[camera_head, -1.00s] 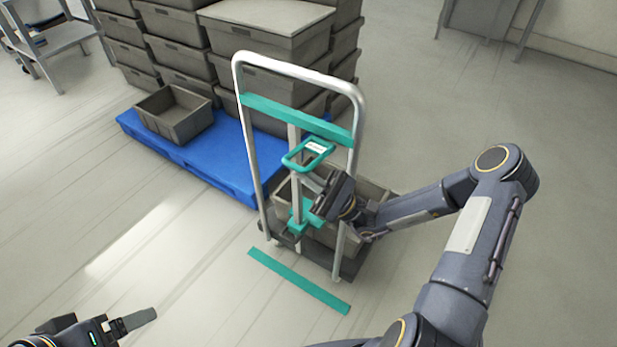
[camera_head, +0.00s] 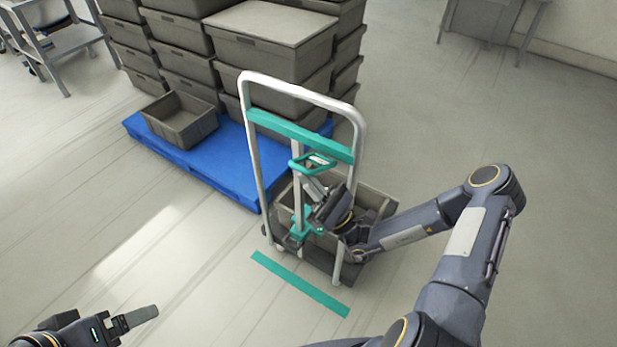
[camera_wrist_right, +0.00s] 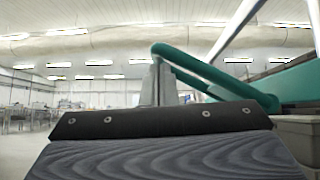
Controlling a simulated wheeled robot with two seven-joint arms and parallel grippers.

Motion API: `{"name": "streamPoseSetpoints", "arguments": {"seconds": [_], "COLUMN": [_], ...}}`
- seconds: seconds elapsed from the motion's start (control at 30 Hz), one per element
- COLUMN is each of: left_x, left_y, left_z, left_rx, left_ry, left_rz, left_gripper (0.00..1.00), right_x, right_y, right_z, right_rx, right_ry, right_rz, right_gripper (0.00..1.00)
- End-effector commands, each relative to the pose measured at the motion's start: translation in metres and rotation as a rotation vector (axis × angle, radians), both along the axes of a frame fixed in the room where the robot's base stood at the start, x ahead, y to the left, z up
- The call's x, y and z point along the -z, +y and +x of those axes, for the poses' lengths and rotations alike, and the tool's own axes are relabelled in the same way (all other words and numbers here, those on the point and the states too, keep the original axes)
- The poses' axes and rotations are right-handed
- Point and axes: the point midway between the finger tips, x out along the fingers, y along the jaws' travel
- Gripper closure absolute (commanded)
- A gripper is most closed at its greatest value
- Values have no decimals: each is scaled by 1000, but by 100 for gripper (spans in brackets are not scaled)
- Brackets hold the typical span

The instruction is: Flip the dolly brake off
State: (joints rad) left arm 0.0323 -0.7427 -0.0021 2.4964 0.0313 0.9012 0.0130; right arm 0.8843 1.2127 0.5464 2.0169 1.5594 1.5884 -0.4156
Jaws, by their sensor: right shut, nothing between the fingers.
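The dolly (camera_head: 364,130) stands in front of me with a silver tube handle frame and a teal crossbar. Its brake lever (camera_head: 298,190) is an upright pale post with a teal loop handle (camera_head: 325,164) on top, just below the crossbar. My right gripper (camera_head: 307,181) is shut and empty, its fingertips just below the loop beside the post. In the right wrist view the shut fingers (camera_wrist_right: 159,82) point up next to the teal loop (camera_wrist_right: 190,62); I cannot tell whether they touch it. My left gripper (camera_head: 135,318) is at the lower left, away from the dolly.
A grey crate (camera_head: 375,205) sits on the dolly. A blue pallet (camera_head: 228,165) behind it bears stacked grey bins and an open bin (camera_head: 180,120). A teal strip (camera_head: 300,284) lies on the floor in front. The floor to the right is clear.

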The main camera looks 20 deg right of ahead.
Motion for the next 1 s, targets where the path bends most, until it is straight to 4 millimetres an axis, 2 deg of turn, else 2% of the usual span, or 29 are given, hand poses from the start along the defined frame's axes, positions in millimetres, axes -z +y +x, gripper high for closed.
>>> {"name": "streamPoseSetpoints", "arguments": {"seconds": [0.03,0.6,0.9,1.0], "left_x": [-18,-117,-153,-159], "left_y": [0,0,0,0], "left_z": [0,0,0,0], "left_rx": [0,0,0,0], "left_ry": [0,0,0,0], "left_rz": [0,0,0,0], "left_gripper": [13,13,13,13], "right_x": [-14,-60,-72,-73], "right_y": [0,-22,-38,-44], "right_z": [0,17,30,34], "right_rx": [-2,1,0,2], "right_ry": [31,363,517,511], "right_rz": [42,468,667,658], "right_gripper": [100,100,100,100]}}
